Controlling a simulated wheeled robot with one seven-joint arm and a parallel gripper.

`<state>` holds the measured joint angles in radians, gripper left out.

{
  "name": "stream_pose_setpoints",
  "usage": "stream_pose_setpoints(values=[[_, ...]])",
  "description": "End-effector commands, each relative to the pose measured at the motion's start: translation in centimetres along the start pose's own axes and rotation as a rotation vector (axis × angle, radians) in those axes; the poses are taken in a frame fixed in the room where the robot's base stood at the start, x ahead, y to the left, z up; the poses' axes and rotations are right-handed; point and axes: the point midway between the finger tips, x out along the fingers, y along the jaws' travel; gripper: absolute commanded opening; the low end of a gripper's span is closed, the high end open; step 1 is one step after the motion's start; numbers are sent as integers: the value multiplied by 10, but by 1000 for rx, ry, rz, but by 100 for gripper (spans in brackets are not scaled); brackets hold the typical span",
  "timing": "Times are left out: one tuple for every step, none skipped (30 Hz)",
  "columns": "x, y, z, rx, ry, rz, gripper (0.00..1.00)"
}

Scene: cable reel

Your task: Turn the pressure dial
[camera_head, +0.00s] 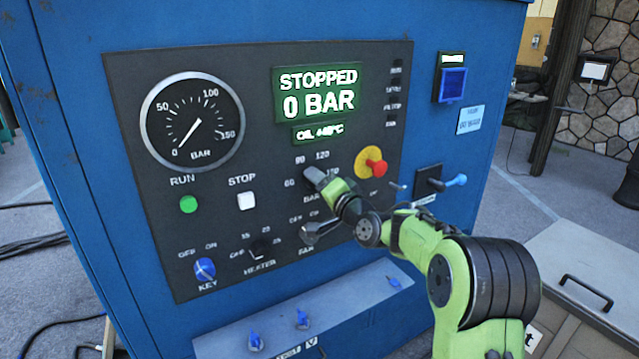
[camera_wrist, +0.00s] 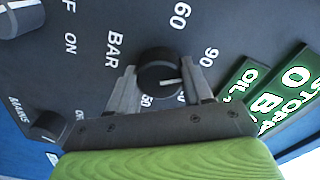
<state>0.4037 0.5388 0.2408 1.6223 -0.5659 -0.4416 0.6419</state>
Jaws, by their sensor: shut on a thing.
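The pressure dial (camera_wrist: 158,75) is a black round knob with a white pointer line, on the dark panel (camera_head: 262,235) among the numbers 60, 90 and others, with BAR beside it. In the wrist view my gripper (camera_wrist: 160,82) has one finger on each side of the knob and is shut on it. In the head view my gripper (camera_head: 316,178) reaches the dial from the lower right and hides most of it. The green display (camera_head: 318,92) reads STOPPED, 0 BAR. The round gauge (camera_head: 193,122) has its needle near 0.
A red and yellow knob (camera_head: 372,162) sits close to the right of my gripper. The green RUN button (camera_head: 188,204), white STOP button (camera_head: 247,200), blue key switch (camera_head: 205,268) and heater knob (camera_head: 261,248) lie left and below.

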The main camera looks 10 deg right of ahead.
Motion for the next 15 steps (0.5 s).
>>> stream_pose_setpoints(values=[[0,2,2,4,-4,5,20],[0,3,2,4,-4,5,20],[0,3,2,4,-4,6,20],[0,3,2,4,-4,6,20],[0,3,2,4,-4,6,20],[0,3,2,4,-4,6,20],[0,3,2,4,-4,6,20],[0,3,2,4,-4,6,20],[0,3,2,4,-5,6,20],[0,3,2,4,-5,6,20],[0,3,2,3,-5,6,55],[0,3,2,3,-5,6,61],[0,3,2,3,-4,6,65],[0,2,2,3,-4,5,70],[0,2,1,2,-3,4,75]])
